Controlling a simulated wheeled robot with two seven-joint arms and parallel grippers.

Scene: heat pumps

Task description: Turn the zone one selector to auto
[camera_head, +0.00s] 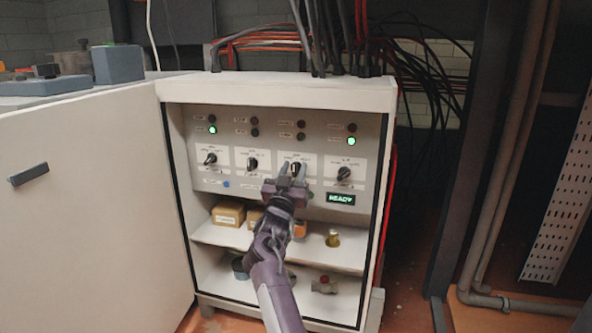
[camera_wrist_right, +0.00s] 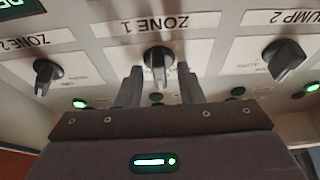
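The zone one selector (camera_head: 296,167) is the third black knob from the left on the cabinet's control panel. It shows in the right wrist view (camera_wrist_right: 158,58) beside an upside-down "ZONE 1" label, its grip bar roughly upright in the picture. My right gripper (camera_head: 290,176) is in front of the panel at this knob, partly covering it in the head view. In the wrist view its two fingers (camera_wrist_right: 160,88) are apart, one on each side of the knob, with visible gaps; contact is not visible. The auto mark cannot be read. My left gripper is not in view.
Neighbouring knobs are the pump 2 selector (camera_wrist_right: 288,60) and zone 2 selector (camera_wrist_right: 46,75), with another knob (camera_head: 210,159) further left. A display (camera_head: 340,198) reads "READY". Below are shelves (camera_head: 215,235) with boxes and fittings. The open cabinet door (camera_head: 90,210) stands at left.

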